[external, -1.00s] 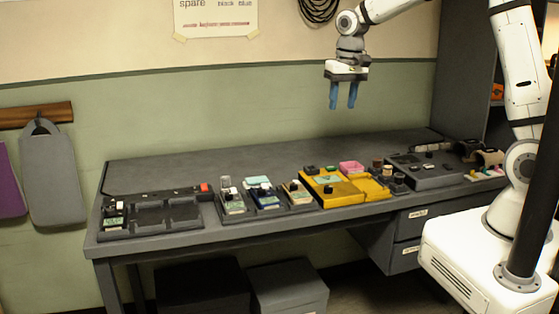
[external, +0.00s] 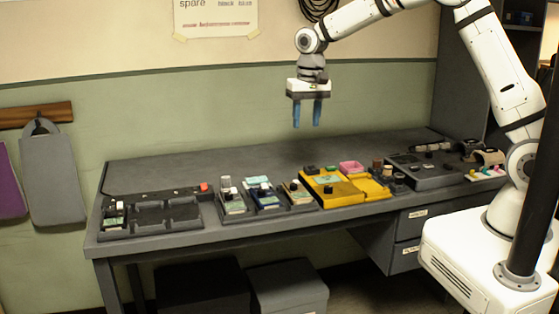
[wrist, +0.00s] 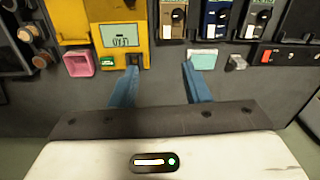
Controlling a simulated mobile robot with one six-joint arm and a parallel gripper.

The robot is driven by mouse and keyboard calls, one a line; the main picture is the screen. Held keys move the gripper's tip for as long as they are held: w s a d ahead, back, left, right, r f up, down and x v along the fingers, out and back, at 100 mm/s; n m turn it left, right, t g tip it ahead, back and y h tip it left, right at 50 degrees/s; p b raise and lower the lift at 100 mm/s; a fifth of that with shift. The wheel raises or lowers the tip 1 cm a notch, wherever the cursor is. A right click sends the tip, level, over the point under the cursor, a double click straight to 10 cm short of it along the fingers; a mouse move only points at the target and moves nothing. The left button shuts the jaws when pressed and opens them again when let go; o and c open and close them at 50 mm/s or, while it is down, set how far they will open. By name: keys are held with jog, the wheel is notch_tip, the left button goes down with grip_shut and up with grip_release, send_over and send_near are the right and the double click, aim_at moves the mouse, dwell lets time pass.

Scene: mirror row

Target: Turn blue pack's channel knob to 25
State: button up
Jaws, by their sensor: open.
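My gripper (external: 308,126) is open and empty, well above the back of the desk. In the wrist view its blue fingers (wrist: 160,78) are spread apart, and the blue pack lies beyond them, to the right of centre.
A yellow unit (external: 336,198) with a display stands right of the packs. A pink tray (external: 351,167) is behind it. A pale teal card (wrist: 202,60) lies behind the blue pack.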

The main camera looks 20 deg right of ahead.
send_over(261, 190)
notch_tip(261, 190, down, 9)
jog(key=shift+w+d+r, duration=0.1)
jog(key=shift+f, duration=0.35)
notch_tip(261, 190, down, 7)
jog(key=shift+f+p, duration=0.1)
jog(key=shift+p, duration=0.65)
